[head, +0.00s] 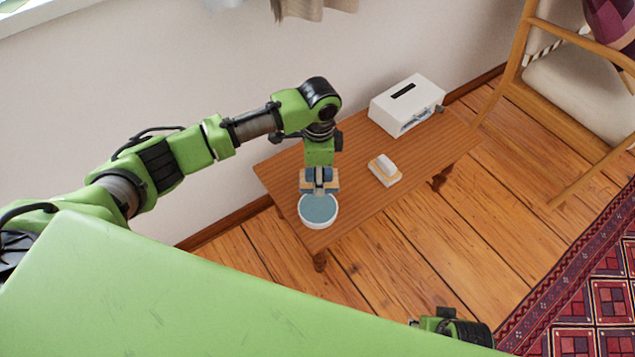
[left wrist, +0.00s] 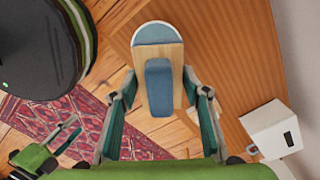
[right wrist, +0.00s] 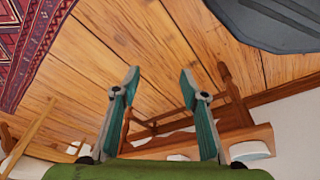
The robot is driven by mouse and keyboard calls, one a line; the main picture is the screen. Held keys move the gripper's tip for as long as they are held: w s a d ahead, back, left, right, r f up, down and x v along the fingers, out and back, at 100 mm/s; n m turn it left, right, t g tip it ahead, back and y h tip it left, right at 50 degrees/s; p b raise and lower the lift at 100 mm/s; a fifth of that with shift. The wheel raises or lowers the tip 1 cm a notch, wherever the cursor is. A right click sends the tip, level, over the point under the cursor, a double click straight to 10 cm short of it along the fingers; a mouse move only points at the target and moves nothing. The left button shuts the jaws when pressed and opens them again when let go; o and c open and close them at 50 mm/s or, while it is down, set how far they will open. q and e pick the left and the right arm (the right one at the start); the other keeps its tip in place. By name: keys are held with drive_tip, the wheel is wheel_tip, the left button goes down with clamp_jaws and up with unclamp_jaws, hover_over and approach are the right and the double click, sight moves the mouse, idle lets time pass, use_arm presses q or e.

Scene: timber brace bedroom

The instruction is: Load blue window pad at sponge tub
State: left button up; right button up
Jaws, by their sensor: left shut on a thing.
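The blue window pad, a pale wooden board with a blue handle (left wrist: 158,88), is held between the fingers of my left gripper (left wrist: 161,92). In the head view the left gripper (head: 319,187) is over the near left end of the table, and the board (head: 306,182) shows partly behind it. The sponge tub (head: 318,211), round and white with a blue inside, stands just in front of the gripper. In the left wrist view the board's far end overlaps the tub (left wrist: 156,29); I cannot tell whether they touch. My right gripper (right wrist: 159,80) is open and empty, away from the table.
The wooden table (head: 365,196) also bears a second pad with a white handle (head: 386,168) and a white box with a dark slot (head: 405,103). A wall is behind it. A wooden chair (head: 578,100) and a red rug (head: 590,290) are at the right.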

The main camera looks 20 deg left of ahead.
sight(318, 207)
use_arm(q)
drive_tip(key=f+m, duration=0.2)
drive_tip(key=f, duration=0.2)
drive_tip(key=shift+s+f+m, duration=0.1)
drive_tip(key=shift+s+m, duration=0.25)
drive_tip(key=shift+m, duration=0.05)
drive_tip(key=shift+f, duration=0.2)
wheel_tip(318, 207, down, 3)
drive_tip(key=b, duration=0.3)
drive_tip(key=shift+r, duration=0.15)
drive_tip(key=shift+f+b, duration=0.9)
drive_tip(key=shift+b, duration=0.2)
drive_tip(key=shift+f+b, duration=0.4)
drive_tip(key=shift+b, duration=0.1)
drive_tip(key=shift+f, duration=0.1)
use_arm(e)
drive_tip(key=w+r+t, duration=0.2)
drive_tip(key=w+r, duration=0.1)
drive_tip(key=r, duration=0.8)
drive_tip(key=shift+a+r+t, duration=0.15)
drive_tip(key=shift+a+t, duration=0.25)
use_arm(q)
drive_tip(key=shift+f, duration=0.5)
use_arm(e)
drive_tip(key=shift+w+a+r+t+y, duration=0.15)
drive_tip(key=shift+w+t, duration=0.05)
drive_tip(key=shift+w, duration=0.25)
drive_tip(key=shift+w+a+r+t+y, duration=0.1)
drive_tip(key=shift+w+r+t+y, duration=0.1)
drive_tip(key=shift+w, duration=0.2)
